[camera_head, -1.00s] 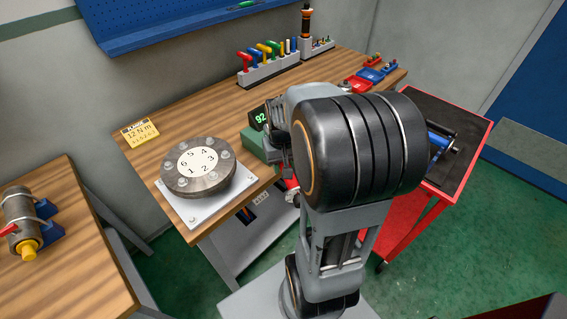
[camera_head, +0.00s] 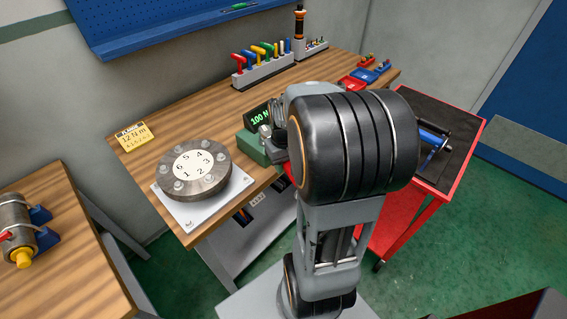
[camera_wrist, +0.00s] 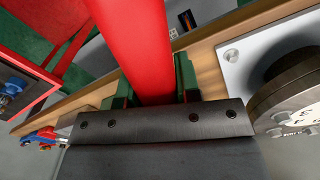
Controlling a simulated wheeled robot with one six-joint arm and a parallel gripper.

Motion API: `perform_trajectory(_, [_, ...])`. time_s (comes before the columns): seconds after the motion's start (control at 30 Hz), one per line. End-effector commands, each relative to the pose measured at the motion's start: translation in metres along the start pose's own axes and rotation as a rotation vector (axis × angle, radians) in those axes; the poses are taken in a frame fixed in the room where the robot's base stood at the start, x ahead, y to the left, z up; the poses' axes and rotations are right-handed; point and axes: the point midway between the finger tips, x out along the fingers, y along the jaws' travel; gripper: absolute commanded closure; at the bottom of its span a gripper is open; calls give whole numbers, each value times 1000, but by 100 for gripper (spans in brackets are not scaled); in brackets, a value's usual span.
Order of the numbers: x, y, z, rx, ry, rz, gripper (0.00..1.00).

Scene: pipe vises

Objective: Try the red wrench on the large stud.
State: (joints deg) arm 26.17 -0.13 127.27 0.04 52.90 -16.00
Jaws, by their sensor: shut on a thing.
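A thick red bar (camera_wrist: 140,45), which looks like the handle of the red wrench, runs from the top of the wrist view down to my gripper (camera_wrist: 146,98). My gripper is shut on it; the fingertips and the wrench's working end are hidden. Green block parts (camera_wrist: 187,75) show on both sides of the bar. In the head view my arm covers the gripper and most of the wrench. A green block (camera_head: 255,148) sits at the bench's front edge, with a silver fitting beside it. I cannot tell whether this is the large stud or whether the wrench touches it.
A round numbered flange (camera_head: 195,166) on a white plate stands left on the bench. A rack of coloured tools (camera_head: 262,72) stands behind. A red trolley (camera_head: 440,190) is right, another bench left.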

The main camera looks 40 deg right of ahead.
Motion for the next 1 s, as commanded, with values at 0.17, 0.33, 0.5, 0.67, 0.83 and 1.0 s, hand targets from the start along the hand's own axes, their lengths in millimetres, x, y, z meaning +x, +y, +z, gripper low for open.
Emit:
perform_trajectory(0.17, [-1,0,0,1,0,0,100])
perform_trajectory(0.33, [-6,0,0,1,1,1,100])
perform_trajectory(0.5, [-16,0,0,1,3,1,100])
perform_trajectory(0.67, [-26,0,-1,1,3,1,100])
perform_trajectory(0.83, [-36,0,-1,0,4,1,100])
perform_trajectory(1.0, [-46,0,-1,0,3,1,100])
